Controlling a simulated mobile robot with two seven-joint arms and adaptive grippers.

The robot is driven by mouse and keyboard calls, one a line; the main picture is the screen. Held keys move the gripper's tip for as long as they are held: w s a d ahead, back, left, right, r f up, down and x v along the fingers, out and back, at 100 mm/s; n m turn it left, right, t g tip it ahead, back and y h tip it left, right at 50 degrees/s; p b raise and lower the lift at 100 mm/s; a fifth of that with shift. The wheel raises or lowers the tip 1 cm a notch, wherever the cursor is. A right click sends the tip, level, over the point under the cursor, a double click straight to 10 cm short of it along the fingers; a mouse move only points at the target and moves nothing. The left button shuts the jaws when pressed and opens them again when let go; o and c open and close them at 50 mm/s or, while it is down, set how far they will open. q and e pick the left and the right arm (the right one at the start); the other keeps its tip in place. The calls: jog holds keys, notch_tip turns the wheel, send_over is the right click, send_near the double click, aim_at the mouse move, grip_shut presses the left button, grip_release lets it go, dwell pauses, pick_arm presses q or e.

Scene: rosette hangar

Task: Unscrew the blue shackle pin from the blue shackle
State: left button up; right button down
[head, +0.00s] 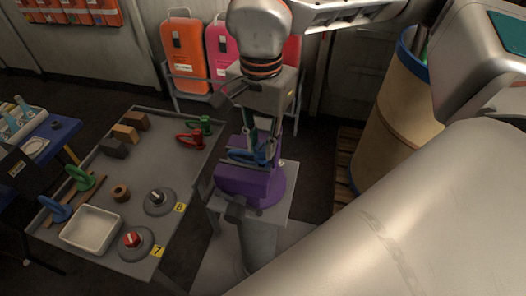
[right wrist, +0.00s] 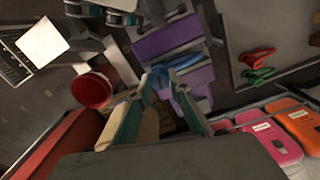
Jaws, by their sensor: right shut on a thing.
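A purple vise (head: 246,186) stands on a pedestal in the middle of the head view. The blue shackle (head: 238,156) sits at the top of the vise, between its jaws, and shows beyond my fingertips in the right wrist view (right wrist: 186,61). My right gripper (head: 262,146) points down at the shackle's right end and is shut on the blue shackle pin (right wrist: 157,78). The fingers hide most of the pin, so I cannot tell how far it is threaded. My left gripper is not in view.
A grey table (head: 188,166) left of the vise holds red and green shackles, blocks, a white tray (head: 91,228) and round bases marked 7 and 8. Orange and pink cases (head: 186,52) stand behind. A large drum (head: 392,115) is at the right.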

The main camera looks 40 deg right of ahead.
aim_at(261, 146)
jog(key=n+p, duration=0.1)
jog(key=n, duration=0.4)
jog(key=shift+r+p, duration=0.1)
jog(key=shift+p, duration=0.3)
jog(key=n+p, duration=0.1)
jog(key=n, duration=0.2)
jog(key=shift+n, duration=0.9)
jog(key=shift+r+p, duration=0.3)
jog(key=shift+r, duration=0.1)
jog(key=shift+r, duration=0.7)
jog(key=shift+r, duration=0.35)
